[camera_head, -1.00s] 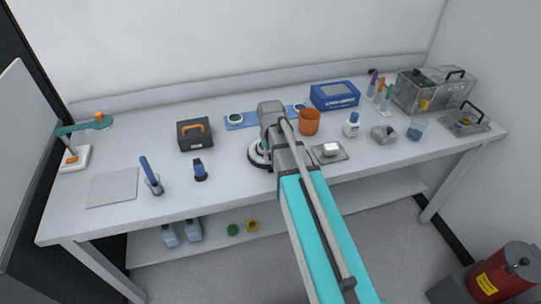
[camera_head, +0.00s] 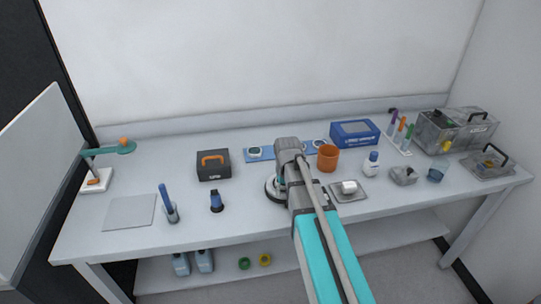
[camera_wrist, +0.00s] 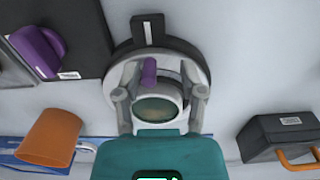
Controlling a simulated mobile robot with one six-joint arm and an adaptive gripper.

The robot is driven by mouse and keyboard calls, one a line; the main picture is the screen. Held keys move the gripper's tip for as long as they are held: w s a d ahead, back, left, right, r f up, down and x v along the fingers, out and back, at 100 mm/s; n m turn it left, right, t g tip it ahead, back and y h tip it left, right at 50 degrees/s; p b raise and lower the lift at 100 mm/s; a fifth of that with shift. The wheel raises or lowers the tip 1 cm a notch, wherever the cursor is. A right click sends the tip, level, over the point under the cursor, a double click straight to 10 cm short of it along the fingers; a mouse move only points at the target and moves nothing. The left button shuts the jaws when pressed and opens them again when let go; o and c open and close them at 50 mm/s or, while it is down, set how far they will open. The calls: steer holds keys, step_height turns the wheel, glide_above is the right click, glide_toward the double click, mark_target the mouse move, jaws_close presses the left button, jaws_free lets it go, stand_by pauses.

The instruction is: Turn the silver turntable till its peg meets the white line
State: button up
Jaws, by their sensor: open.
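The silver turntable (camera_wrist: 192,72) sits on a black base in the wrist view. A purple peg (camera_wrist: 149,70) stands up from it. The white line (camera_wrist: 148,32) is on a black tab at the base's far edge; the peg appears almost straight below it in the picture, with the silver rim between. My gripper (camera_wrist: 159,94) is open over the turntable, one finger on each side of the peg, with gaps to it. In the head view the turntable (camera_head: 271,191) is mostly hidden behind my gripper and arm; its peg and line cannot be made out there.
An orange cup (camera_head: 328,158) stands right of my gripper, and a black toolbox (camera_head: 213,165) stands to the left. A tray with a small piece (camera_head: 349,187) lies close on the right. A blue strip (camera_head: 254,154) lies behind.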

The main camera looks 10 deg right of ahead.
mark_target(270, 189)
steer(key=a+m, duration=0.1)
steer(key=m, duration=0.2)
steer(key=shift+w+a, duration=0.2)
steer(key=m, duration=0.1)
steer(key=w+a+m, duration=0.1)
steer(key=m, duration=0.1)
steer(key=shift+a, duration=0.25)
steer(key=m, duration=0.1)
steer(key=w+a+m, duration=0.1)
steer(key=m, duration=0.1)
steer(key=shift+w, duration=0.1)
steer(key=w+m, duration=0.1)
steer(key=m, duration=0.3)
steer(key=shift+w+a, duration=0.35)
step_height(270, 189, up, 14)
steer(key=p, duration=1.3)
steer(key=shift+p, duration=0.4)
steer(key=shift+f, duration=0.1)
steer(key=s+d+n, duration=0.2)
steer(key=s+n, duration=1.1)
steer(key=s, duration=0.4)
steer(key=shift+f+b, duration=0.45)
